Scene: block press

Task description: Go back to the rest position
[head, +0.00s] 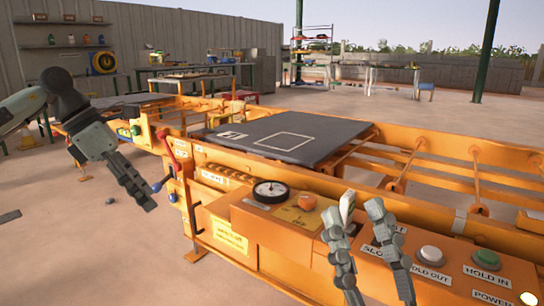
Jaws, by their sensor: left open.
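My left gripper (143,197) hangs in the air at the left, its fingers pointing down to the right, left of the orange press machine (230,215). Its fingers overlap from this side, and it holds nothing that I can see. My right gripper (356,212) comes up from the bottom edge over the control panel (375,245). Its two fingers are spread apart. A small pale upright piece (347,204) shows between them, close to the left finger; I cannot tell whether it touches.
The panel carries a round gauge (270,191), an orange button (307,202), a white button (430,254) and a green button (487,258). A red-knobbed lever (163,137) stands near my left gripper. A dark plate (290,137) lies on the machine. Floor at left is mostly clear.

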